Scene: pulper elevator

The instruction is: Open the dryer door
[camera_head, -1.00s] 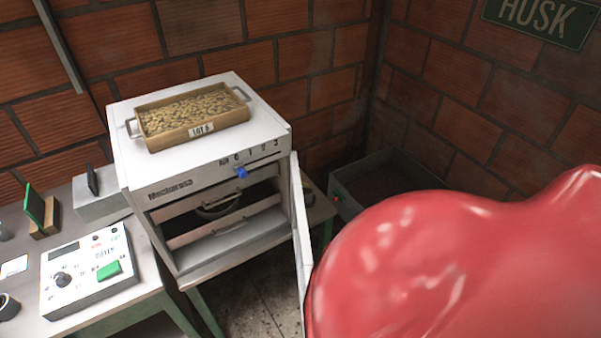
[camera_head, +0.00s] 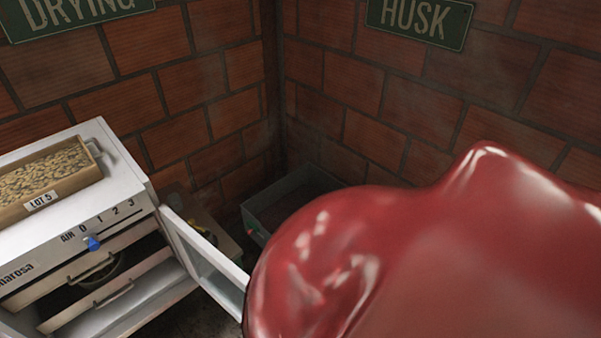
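The dryer (camera_head: 75,230) is a white cabinet at the left of the head view. Its glazed door (camera_head: 205,258) stands swung open on the right side of the front, angled out toward me. The door's near end is hidden behind a large red rounded shape, which looks like part of my own arm. Inside the open dryer are drawers with handles (camera_head: 95,270). A blue knob (camera_head: 92,243) sits on the front panel under the marks AIR 0 1 2 3. Neither of my grippers shows.
A tray of beans (camera_head: 45,182) labelled LOT 5 sits on top of the dryer. A dark open bin (camera_head: 290,200) stands in the corner behind the door. Brick walls close off the back, with DRYING (camera_head: 75,12) and HUSK (camera_head: 420,18) signs.

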